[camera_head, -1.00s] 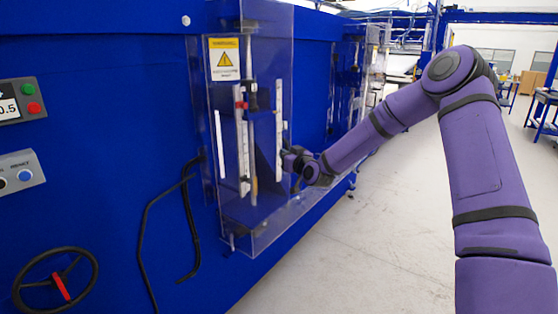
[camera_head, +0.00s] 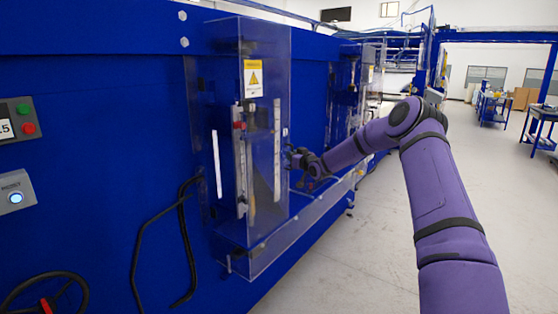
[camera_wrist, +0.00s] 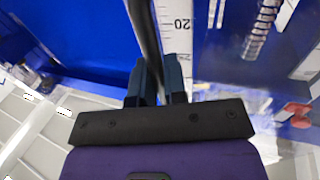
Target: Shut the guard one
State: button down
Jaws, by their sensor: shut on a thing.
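The guard (camera_head: 265,130) is a clear box on the front of the blue machine, with a yellow and white warning label (camera_head: 254,78) on its panel. White scales and a red part (camera_head: 238,125) show through it. My gripper (camera_head: 291,157) is at the guard's right edge, about mid-height. In the wrist view, the fingers of my gripper (camera_wrist: 157,72) are shut on a dark upright bar (camera_wrist: 144,30), seemingly a handle. Its lower part is hidden by the fingers. I cannot tell how wide any gap at the guard is.
A blue machine wall (camera_head: 100,140) runs along the left, with a green and red button box (camera_head: 22,120), a lit button panel (camera_head: 15,192), a black handwheel (camera_head: 45,295) and bent black rods (camera_head: 183,240).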

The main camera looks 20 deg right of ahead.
jog(key=shift+w+d+r, duration=0.15)
jog(key=shift+w+d, duration=0.05)
jog(key=shift+w, duration=0.1)
jog(key=shift+w, duration=0.1)
jog(key=c, duration=1.2)
grip_release()
jog(key=shift+w, duration=0.15)
jog(key=s, duration=0.3)
jog(key=s+d, duration=0.1)
jog(key=s, duration=0.6)
jog(key=shift+s+d, duration=0.3)
jog(key=shift+s, duration=0.1)
